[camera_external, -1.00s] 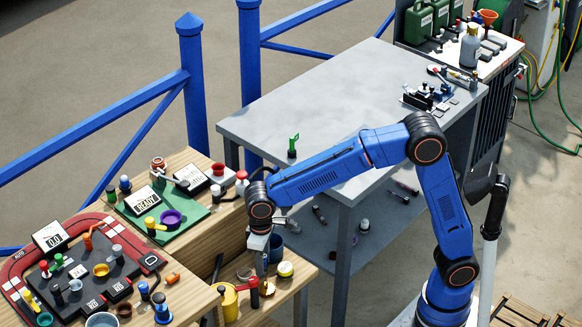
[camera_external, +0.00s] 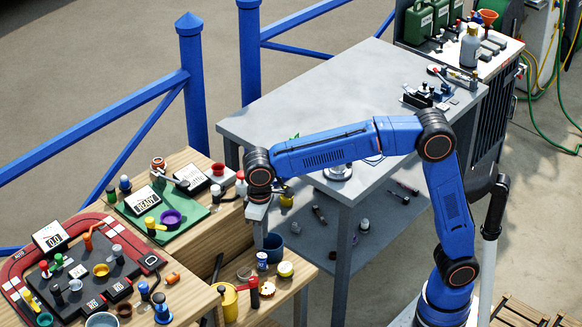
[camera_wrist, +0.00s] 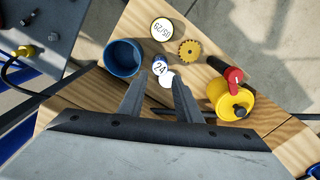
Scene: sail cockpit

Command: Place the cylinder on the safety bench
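A small blue-and-white cylinder (camera_external: 262,261) stands on the low wooden bench, and its label shows in the wrist view (camera_wrist: 160,67). My gripper (camera_wrist: 158,82) is open, with its two fingers apart and nothing held between them. In the wrist view the cylinder appears between and just beyond the fingertips. In the outside view my gripper (camera_external: 258,233) hangs above the cylinder, apart from it. A grey metal bench (camera_external: 330,85) stands behind my arm; I cannot tell from any marking whether it is the safety bench.
Close around the cylinder are a blue cup (camera_wrist: 123,57), a labelled round tin (camera_wrist: 163,30), a toothed yellow disc (camera_wrist: 189,50), a red-handled tool (camera_wrist: 233,76) and a yellow mug (camera_wrist: 232,98). Wooden tables (camera_external: 205,235) to the left are crowded. The grey bench's middle is mostly clear.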

